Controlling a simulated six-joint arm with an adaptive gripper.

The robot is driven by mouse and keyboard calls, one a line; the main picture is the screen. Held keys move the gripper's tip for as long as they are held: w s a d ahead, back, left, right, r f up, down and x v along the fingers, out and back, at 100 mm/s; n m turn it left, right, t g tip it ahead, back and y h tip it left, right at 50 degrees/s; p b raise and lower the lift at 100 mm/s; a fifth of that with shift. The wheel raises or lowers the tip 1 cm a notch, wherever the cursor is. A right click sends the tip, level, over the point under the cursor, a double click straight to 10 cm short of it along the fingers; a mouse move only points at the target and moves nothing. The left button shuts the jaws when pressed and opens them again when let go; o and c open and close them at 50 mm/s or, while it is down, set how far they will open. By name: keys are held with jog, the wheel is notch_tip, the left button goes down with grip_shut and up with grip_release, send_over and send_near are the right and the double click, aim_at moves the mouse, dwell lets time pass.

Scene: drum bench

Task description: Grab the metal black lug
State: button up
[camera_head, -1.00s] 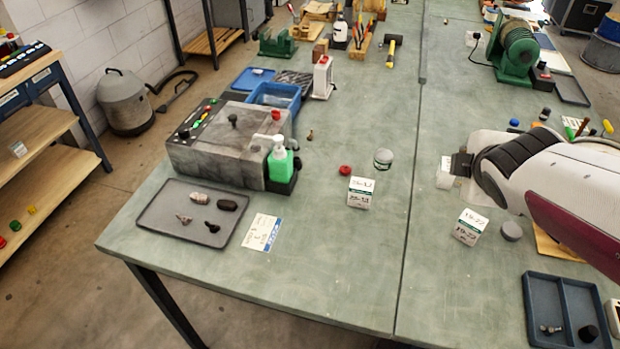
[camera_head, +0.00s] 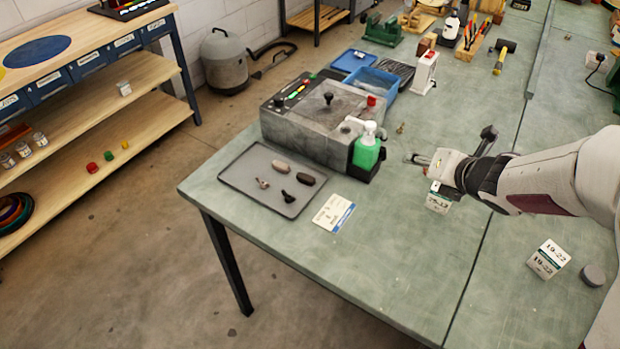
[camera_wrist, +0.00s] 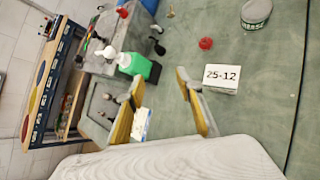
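A dark tray (camera_head: 236,178) lies near the table's left edge. In it, a small black lug (camera_head: 288,196) lies at the front, below a black oblong piece (camera_head: 305,179). A smaller grey metal piece (camera_head: 263,183) and a grey-brown oblong piece (camera_head: 281,166) lie beside them. The tray (camera_wrist: 90,128) also shows at the left of the wrist view, partly behind a finger, its pieces small and blurred. My gripper (camera_head: 424,170) is right of the tray, above the table by a labelled white box. In the wrist view my gripper (camera_wrist: 159,76) is open and empty.
A grey control box (camera_head: 310,130) and a green bottle (camera_head: 368,150) stand behind the tray. A paper card (camera_head: 333,212) lies right of it. The white box (camera_wrist: 222,78) and a red knob (camera_wrist: 206,43) are near my gripper. The table front is clear.

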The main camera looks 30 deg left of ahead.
aim_at(307, 177)
jog(key=s+a+f+n+g+y, duration=0.1)
jog(key=a+f+n, duration=0.1)
jog(key=a, duration=0.1)
jog(key=s+a+f+n+g+y, duration=0.1)
jog(key=a+f+n, duration=0.1)
jog(key=a+n, duration=0.1)
jog(key=s+a+f+n+g+y, duration=0.1)
jog(key=a+f+n, duration=0.1)
jog(key=a, duration=0.2)
jog(key=shift+s+f+n+g, duration=0.1)
jog(key=shift+f+n+g, duration=0.2)
jog(key=shift+f+n, duration=0.1)
jog(key=s+a+f+n+g+y, duration=0.1)
jog(key=a+n, duration=0.1)
jog(key=a+f+n+g+y, duration=0.1)
jog(key=a+n, duration=0.1)
jog(key=a, duration=0.1)
jog(key=s+a+f+n+g, duration=0.1)
jog(key=a+n+g, duration=0.1)
jog(key=n, duration=0.1)
jog(key=shift+s+a+f+y, duration=0.15)
jog(key=shift+s+f+y, duration=0.1)
jog(key=shift+s+y, duration=0.15)
jog(key=shift+s+a+f+n+g, duration=0.15)
jog(key=shift+s+a+n+g, duration=0.05)
jog(key=shift+a+n+g, duration=0.25)
jog(key=shift+x, duration=1.2)
